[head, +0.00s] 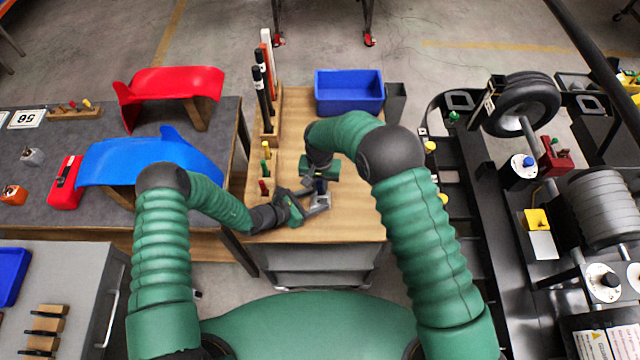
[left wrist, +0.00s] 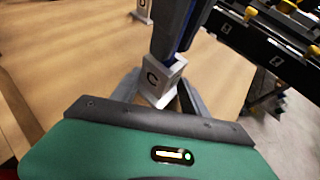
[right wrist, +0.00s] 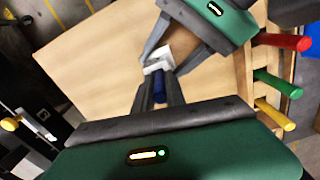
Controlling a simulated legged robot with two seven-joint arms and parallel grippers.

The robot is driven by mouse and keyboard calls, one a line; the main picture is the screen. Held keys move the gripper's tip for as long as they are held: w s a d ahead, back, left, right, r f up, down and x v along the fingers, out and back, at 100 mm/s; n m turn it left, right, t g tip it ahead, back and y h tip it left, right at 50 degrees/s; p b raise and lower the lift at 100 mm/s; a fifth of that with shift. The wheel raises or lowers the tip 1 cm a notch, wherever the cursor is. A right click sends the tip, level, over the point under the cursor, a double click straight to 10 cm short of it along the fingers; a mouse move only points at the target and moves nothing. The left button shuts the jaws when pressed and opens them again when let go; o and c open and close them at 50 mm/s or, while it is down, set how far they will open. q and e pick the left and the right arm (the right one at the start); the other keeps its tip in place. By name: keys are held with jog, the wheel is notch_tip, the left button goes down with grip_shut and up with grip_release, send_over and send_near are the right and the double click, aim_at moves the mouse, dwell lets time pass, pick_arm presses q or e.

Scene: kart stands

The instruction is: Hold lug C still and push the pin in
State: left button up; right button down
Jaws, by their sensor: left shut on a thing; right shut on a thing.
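Lug C (left wrist: 158,88) is a small light-grey block marked C, low over the wooden bench top. It also shows in the right wrist view (right wrist: 159,59). My left gripper (head: 318,204) is shut on it from the left. My right gripper (head: 321,182) comes from above and is shut on the blue-handled pin (right wrist: 159,88). The pin is lined up with the lug, its lower end at or against it. Its tip is hidden, so I cannot tell how deep it sits. In the left wrist view, dark fingers cover most of the pin.
A wooden rack with yellow, green and red handles (head: 264,168) stands at the bench's left edge, close to my left gripper. A blue bin (head: 349,91) sits at the back. Another grey lettered block (left wrist: 143,11) stands on the bench. The black kart frame (head: 480,200) is right.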

pick_arm(q)
jog(key=shift+a+f, duration=0.15)
jog(key=shift+f, duration=0.05)
pick_arm(e)
jog(key=c, duration=1.3)
grip_release()
notch_tip(320, 180, up, 12)
jog(key=shift+f, duration=0.1)
pick_arm(q)
jog(key=o, duration=1.1)
jog(key=shift+o, duration=1.2)
jog(key=shift+s, duration=0.1)
pick_arm(e)
jog(key=shift+w+a, duration=0.1)
jog(key=shift+a, duration=0.05)
